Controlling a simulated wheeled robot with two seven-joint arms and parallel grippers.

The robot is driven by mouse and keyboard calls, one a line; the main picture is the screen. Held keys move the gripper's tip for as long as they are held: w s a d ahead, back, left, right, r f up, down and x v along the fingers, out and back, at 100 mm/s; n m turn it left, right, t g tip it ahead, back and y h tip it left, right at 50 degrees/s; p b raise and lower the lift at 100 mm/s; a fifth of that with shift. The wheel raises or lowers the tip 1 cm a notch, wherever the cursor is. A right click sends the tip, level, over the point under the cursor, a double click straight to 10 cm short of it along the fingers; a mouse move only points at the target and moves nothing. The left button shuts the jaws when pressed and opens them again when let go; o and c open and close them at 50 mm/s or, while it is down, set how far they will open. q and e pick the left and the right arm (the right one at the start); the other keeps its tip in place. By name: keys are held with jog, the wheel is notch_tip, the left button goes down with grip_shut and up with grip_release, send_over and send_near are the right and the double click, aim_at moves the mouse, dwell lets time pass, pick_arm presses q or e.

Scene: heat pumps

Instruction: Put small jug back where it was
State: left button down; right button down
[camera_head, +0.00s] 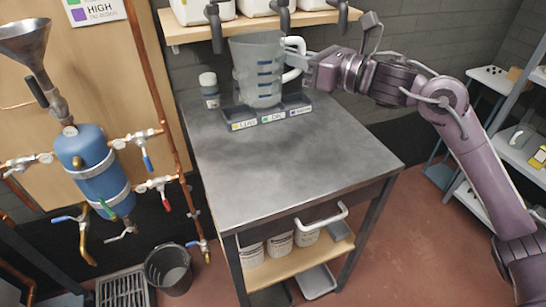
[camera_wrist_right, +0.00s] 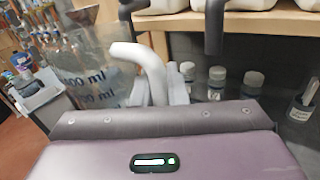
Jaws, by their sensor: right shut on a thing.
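A clear grey measuring jug (camera_head: 258,75) with blue marks and a white handle (camera_head: 294,58) is upright at the back of the metal-topped table. Its base is over or in a dark labelled tray (camera_head: 243,124); I cannot tell whether it touches the tray. My right gripper (camera_head: 308,68) comes in from the right and is shut on the jug's handle. In the right wrist view the white handle (camera_wrist_right: 150,68) rises just beyond the gripper body, with the jug's marked wall (camera_wrist_right: 85,78) to its left. My left gripper is not in view.
A small white-capped bottle (camera_head: 209,90) stands left of the jug. A wooden shelf (camera_head: 190,33) with white containers and dark dispensing taps hangs close above. The tabletop (camera_head: 290,160) in front is clear. A blue tank (camera_head: 93,165) with pipes is at left.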

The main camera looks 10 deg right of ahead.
notch_tip(320, 180, down, 19)
jog(key=shift+r+p, duration=0.15)
jog(key=shift+p, duration=0.3)
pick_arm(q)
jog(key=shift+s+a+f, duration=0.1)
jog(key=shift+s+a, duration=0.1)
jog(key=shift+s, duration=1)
pick_arm(e)
jog(key=shift+f, duration=0.2)
jog(key=c, duration=1.5)
grip_release()
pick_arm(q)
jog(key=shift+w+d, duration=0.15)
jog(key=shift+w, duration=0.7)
pick_arm(e)
jog(key=shift+o, duration=0.2)
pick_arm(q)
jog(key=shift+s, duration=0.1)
